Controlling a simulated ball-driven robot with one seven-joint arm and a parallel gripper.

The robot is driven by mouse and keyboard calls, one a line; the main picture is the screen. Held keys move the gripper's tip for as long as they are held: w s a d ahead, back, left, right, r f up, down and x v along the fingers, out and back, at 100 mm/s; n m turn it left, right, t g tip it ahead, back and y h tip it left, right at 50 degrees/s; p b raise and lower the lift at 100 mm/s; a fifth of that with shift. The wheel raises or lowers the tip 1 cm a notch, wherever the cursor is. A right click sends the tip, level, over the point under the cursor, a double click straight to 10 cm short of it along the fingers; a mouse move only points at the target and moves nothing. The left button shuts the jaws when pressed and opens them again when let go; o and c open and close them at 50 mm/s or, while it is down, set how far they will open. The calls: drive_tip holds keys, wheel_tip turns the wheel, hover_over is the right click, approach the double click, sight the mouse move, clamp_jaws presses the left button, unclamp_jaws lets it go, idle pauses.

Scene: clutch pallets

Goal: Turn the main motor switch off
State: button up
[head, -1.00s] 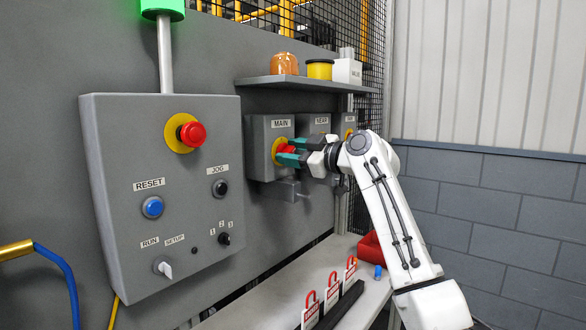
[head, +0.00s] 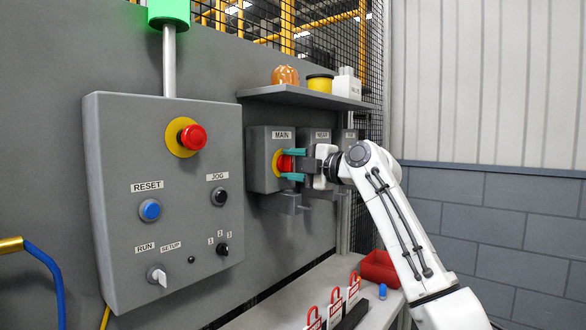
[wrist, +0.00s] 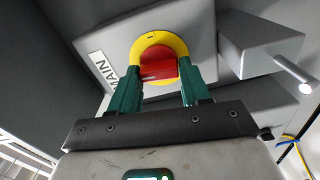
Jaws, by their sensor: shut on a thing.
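The main motor switch is a red rotary handle (wrist: 158,68) on a yellow round plate (wrist: 174,40). It sits on a grey box labelled MAIN (head: 263,176), and the handle (head: 286,163) also shows in the head view. My gripper (head: 293,165) has green fingers shut on the red handle, one on each side. In the wrist view my gripper (wrist: 160,84) grips the handle between both fingertips. The fingers hide the sides of the handle.
A NEAR box (head: 321,135) stands close to the right of the MAIN box. A shelf (head: 300,97) hangs above. A grey control panel (head: 120,240) is at the left. Below, a bench holds red padlocks (head: 335,302) and a red bin (head: 380,267).

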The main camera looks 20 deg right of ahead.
drive_tip(key=shift+f+n, duration=0.2)
drive_tip(key=shift+n, duration=0.4)
drive_tip(key=o, duration=1)
drive_tip(key=shift+r, duration=0.1)
drive_tip(key=b+v, duration=0.2)
drive_tip(key=v, duration=0.8)
drive_tip(key=shift+s+d, duration=0.25)
drive_tip(key=shift+s, duration=0.05)
